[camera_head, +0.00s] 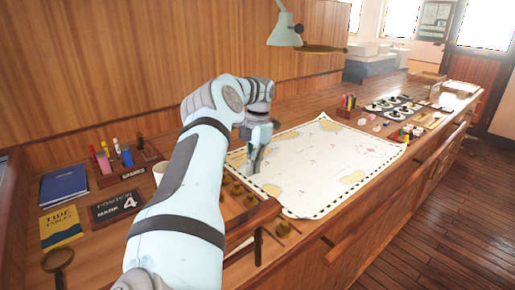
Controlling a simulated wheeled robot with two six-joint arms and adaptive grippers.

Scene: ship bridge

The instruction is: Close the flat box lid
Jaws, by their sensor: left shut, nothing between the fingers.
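A flat wooden box (265,213) sits near the front edge of the chart table, partly hidden behind my left arm. Several round brass pieces show in and around it. I cannot clearly make out its lid or how far it stands open. My left gripper (254,168) is shut and empty, pointing down over the left end of the chart, just beyond the box. My right gripper is not in view.
A large paper chart (325,160) covers the middle of the table. A lamp (286,30) hangs above. Small items (392,106) lie right.

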